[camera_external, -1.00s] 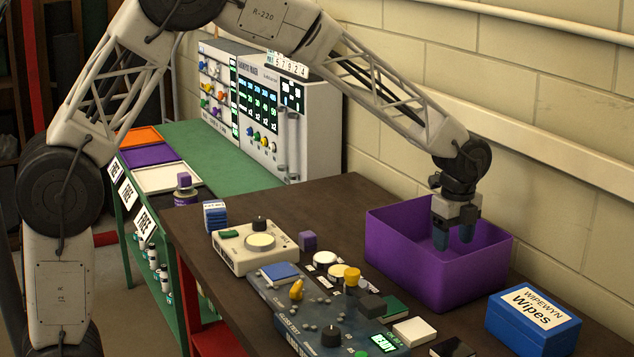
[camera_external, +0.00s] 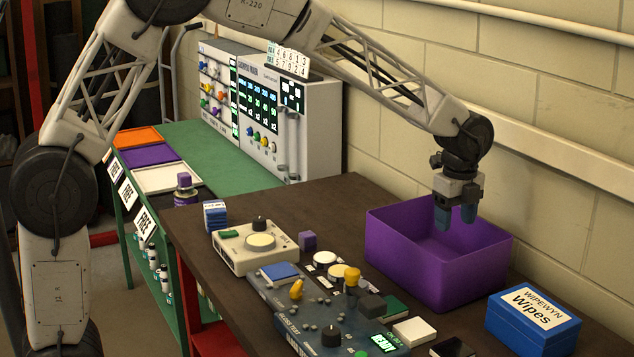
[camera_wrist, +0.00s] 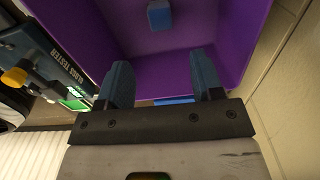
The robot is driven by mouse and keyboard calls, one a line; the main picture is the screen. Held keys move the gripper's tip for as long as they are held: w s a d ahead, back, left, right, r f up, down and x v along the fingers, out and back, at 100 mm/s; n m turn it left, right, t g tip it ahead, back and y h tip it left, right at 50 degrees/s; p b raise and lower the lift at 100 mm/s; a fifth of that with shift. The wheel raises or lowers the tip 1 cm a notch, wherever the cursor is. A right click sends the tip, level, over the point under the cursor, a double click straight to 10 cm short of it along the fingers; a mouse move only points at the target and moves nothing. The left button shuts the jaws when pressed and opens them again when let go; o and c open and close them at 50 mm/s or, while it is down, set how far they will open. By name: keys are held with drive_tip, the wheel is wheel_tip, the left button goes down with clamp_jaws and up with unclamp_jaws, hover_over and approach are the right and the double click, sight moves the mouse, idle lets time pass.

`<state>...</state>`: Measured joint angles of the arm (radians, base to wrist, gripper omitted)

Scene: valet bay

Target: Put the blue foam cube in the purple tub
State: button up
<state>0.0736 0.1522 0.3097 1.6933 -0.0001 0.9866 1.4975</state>
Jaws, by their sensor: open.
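The purple tub (camera_external: 425,265) stands on the dark table by the wall; it also fills the upper part of the wrist view (camera_wrist: 245,30). The blue foam cube (camera_wrist: 159,15) lies inside the tub on its floor, seen in the wrist view; in the external view the tub's wall hides it. My gripper (camera_external: 457,218) is above the tub, fingers pointing down around rim height. Its two blue-grey fingers (camera_wrist: 160,62) are apart with nothing held between them, and the cube is clear of them.
A blue and white wipes box (camera_external: 533,318) stands right of the tub, near the table's front. A gloss tester (camera_external: 320,315) with knobs, and a small purple block (camera_external: 308,241), are to the left. The cream wall (camera_external: 560,190) is close behind the tub.

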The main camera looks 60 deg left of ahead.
drive_tip(key=s+a+r+n, duration=0.1)
drive_tip(key=s+r+n, duration=0.25)
drive_tip(key=s, duration=0.45)
drive_tip(key=s+a+r+n+t, duration=0.1)
drive_tip(key=s+r+n, duration=0.25)
drive_tip(key=s, duration=0.55)
drive_tip(key=s+a+r+n, duration=0.2)
drive_tip(key=s+r, duration=0.2)
drive_tip(key=s, duration=0.4)
drive_tip(key=s+a+f+n+t, duration=0.1)
drive_tip(key=s+f+n, duration=0.2)
drive_tip(key=s, duration=2.1)
drive_tip(key=n, duration=0.5)
drive_tip(key=shift+s+a+n+t, duration=0.2)
drive_tip(key=shift+s+n+t, duration=0.1)
drive_tip(key=shift+n, duration=0.1)
